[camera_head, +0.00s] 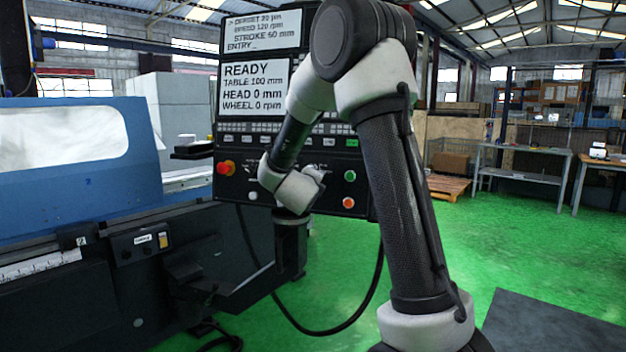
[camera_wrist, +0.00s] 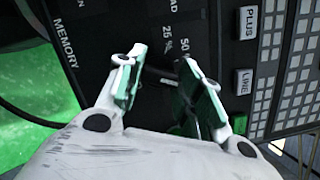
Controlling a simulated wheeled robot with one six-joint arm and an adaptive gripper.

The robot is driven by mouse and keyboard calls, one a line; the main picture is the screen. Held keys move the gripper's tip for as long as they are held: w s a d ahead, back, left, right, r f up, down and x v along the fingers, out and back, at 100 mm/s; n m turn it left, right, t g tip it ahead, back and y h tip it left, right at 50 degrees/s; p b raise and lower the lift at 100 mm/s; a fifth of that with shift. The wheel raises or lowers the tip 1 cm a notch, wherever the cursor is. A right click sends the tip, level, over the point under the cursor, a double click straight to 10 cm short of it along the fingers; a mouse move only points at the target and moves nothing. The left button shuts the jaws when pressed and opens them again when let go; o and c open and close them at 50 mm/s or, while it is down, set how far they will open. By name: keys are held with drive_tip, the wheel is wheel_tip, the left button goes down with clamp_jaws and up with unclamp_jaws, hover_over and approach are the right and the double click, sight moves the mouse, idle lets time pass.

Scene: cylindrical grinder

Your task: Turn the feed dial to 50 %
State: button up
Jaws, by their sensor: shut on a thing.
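The feed dial (camera_wrist: 160,76) is a small dark knob on the black control panel, between my fingertips in the wrist view. The printed marks 25 and 50 stand just above it; its exact setting is hard to read. My gripper (camera_wrist: 164,80) has white fingers with green pads, one on each side of the dial, and is shut on it. In the head view my arm and wrist cover the dial and most of my gripper at the lower panel.
The panel's upper screen (camera_head: 262,32) and READY screen (camera_head: 252,88) stand above. A red emergency knob (camera_head: 225,168) is left of my wrist; green (camera_head: 350,176) and orange (camera_head: 348,202) buttons are right. A black cable (camera_head: 335,328) hangs below. The blue grinder (camera_head: 70,180) fills the left.

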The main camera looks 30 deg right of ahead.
drive_tip(key=n+g+y, duration=0.1)
drive_tip(key=n, duration=0.7)
drive_tip(key=shift+n, duration=0.4)
idle(0.4)
drive_tip(key=o, duration=1)
drive_tip(key=v, duration=1.2)
drive_tip(key=shift+r, duration=0.25)
